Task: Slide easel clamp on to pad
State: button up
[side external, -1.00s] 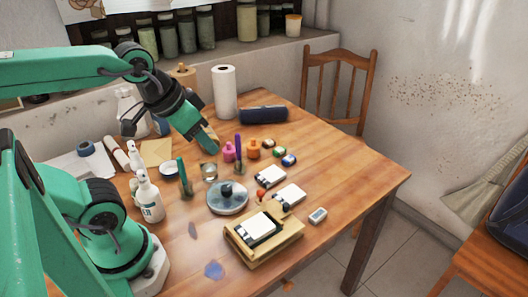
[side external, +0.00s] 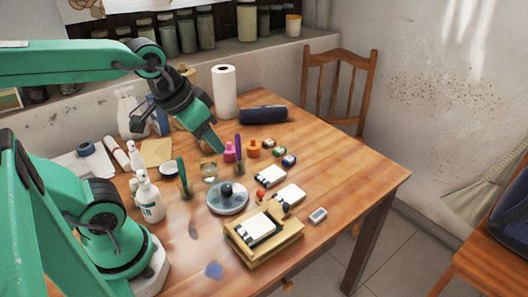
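A low wooden easel (side external: 276,248) stands near the front edge of the table. A white pad (side external: 259,227) with a dark border lies on its top. A small wooden piece at the easel's back end (side external: 274,210) looks like the clamp, but its details are too small to tell. It appears to be behind the pad, not over its middle. My gripper (side external: 211,143) is above the table, up and left of the easel, pointing down to the right and well apart from it. Whether its fingers are open is unclear, and I see nothing held.
Two white cards with dark edges, one of them here (side external: 270,176), lie behind the easel. A round grey-blue dish (side external: 228,198), a glass jar (side external: 209,171), paint pots and a spray bottle (side external: 149,197) crowd the left and middle.

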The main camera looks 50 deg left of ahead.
jog(key=w+d+f+g, duration=0.3)
jog(key=w+d+f, duration=0.1)
jog(key=w, duration=0.4)
jog(key=n+g, duration=0.2)
send_over(286, 205)
notch_tip(286, 205, down, 7)
jog(key=shift+r, duration=0.1)
jog(key=shift+w+d+f, duration=0.1)
jog(key=shift+w+f, duration=0.05)
jog(key=shift+f, duration=0.15)
jog(key=shift+f, duration=0.15)
jog(key=shift+f, duration=3.75)
grip_shut()
